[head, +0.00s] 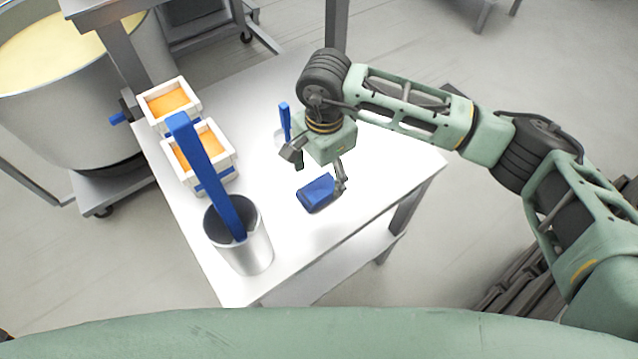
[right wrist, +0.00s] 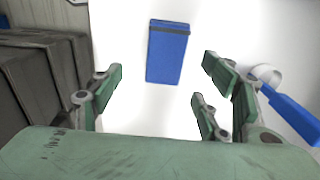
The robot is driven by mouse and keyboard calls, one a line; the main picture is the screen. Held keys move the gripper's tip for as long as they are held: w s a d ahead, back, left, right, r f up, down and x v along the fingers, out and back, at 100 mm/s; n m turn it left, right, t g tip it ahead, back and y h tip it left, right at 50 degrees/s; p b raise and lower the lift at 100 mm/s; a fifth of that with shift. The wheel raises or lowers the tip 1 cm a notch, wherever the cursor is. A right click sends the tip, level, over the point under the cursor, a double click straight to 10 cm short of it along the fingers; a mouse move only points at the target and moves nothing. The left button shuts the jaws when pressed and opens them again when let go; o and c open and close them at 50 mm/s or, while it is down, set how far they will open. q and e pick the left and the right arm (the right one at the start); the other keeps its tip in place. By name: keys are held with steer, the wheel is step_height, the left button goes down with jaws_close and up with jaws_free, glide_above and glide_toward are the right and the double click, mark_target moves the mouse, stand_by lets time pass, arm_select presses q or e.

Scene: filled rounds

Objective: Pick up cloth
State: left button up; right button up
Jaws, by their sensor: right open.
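A blue folded cloth (head: 315,193) lies on the white table (head: 385,180), right of the metal pot. In the right wrist view the cloth (right wrist: 167,55) is a blue rectangle with a dark band near its far end, lying ahead of the fingers. My right gripper (head: 318,172) is open and empty, above and just behind the cloth in the head view. In the right wrist view its green fingers (right wrist: 160,95) are spread wide, with the cloth between their lines but beyond the tips. My left gripper is not in view.
A metal pot (head: 252,256) holds a tall blue-handled tool (head: 208,170). Two white boxes with orange contents (head: 205,150) stand at the table's left. A small cup with a blue handle (head: 285,122) stands close behind my right gripper. A large vat (head: 60,110) is at left.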

mark_target(319, 189)
steer(key=shift+s+a+f+p, duration=0.1)
steer(key=shift+a+f+p, duration=0.1)
steer(key=shift+f, duration=0.25)
steer(key=shift+a+f+p, duration=0.1)
steer(key=shift+f+p, duration=0.1)
steer(key=shift+f, duration=0.25)
steer(key=f, duration=0.2)
steer(key=f+p, duration=0.1)
steer(key=shift+w+a+f, duration=0.2)
steer(key=shift+f, duration=0.5)
steer(key=c, duration=1.2)
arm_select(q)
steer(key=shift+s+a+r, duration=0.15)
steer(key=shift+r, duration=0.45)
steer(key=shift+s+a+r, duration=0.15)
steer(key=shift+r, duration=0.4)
arm_select(e)
steer(key=shift+c, duration=0.2)
